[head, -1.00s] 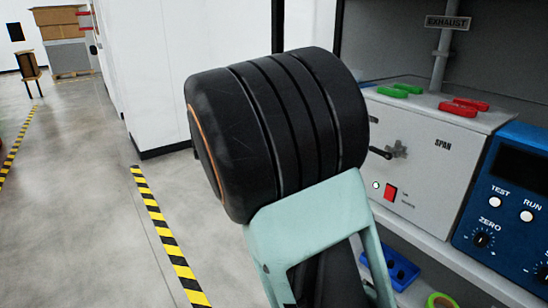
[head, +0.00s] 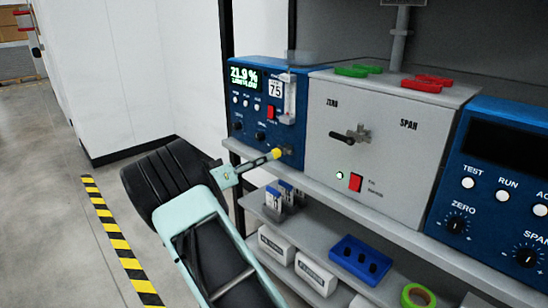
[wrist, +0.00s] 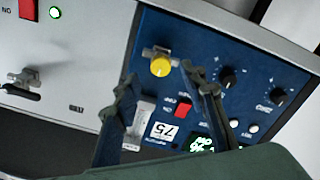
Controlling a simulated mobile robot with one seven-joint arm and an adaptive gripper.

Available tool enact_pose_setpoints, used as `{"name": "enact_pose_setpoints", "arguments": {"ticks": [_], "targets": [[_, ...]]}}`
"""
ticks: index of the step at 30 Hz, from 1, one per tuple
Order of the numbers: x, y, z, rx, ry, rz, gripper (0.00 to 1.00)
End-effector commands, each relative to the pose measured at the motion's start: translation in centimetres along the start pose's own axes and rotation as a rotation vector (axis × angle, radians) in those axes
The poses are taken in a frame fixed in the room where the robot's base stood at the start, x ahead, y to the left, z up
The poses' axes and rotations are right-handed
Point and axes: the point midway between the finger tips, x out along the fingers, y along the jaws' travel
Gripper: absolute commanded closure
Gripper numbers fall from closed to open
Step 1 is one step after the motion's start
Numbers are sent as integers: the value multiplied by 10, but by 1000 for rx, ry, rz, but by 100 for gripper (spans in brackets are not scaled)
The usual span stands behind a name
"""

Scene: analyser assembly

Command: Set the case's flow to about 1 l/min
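The blue case (head: 262,112) stands at the left end of the bench. Its green display (head: 243,77) reads 21.9 %, with a smaller second line that looks like LOW FLOW. A clear upright flow tube (head: 288,98) is on its front; its float level is too small to read. A yellow knob (head: 277,153) sits low on the front and also shows in the wrist view (wrist: 160,67). My gripper (wrist: 157,78) is open, its two fingers apart on either side of the knob's line. In the head view one finger overlaps the knob's edge; I cannot tell whether it touches.
A grey ZERO/SPAN valve box (head: 375,150) with a black lever stands to the right, with green and red clips on top. Another blue analyser (head: 490,190) is farther right. The lower shelf (head: 330,240) holds white boxes, a blue tray and green tape. The floor is clear left.

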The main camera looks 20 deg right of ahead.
Motion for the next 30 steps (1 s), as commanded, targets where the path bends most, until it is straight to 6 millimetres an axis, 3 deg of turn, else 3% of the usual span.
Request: {"name": "enact_pose_setpoints", "arguments": {"ticks": [3,9,22,30], "targets": [[25,0,2,0,-1,2,61],[53,-1,1,0,0,0,61],[63,0,0,-2,0,-2,61],[63,0,0,-2,0,-2,90]]}}
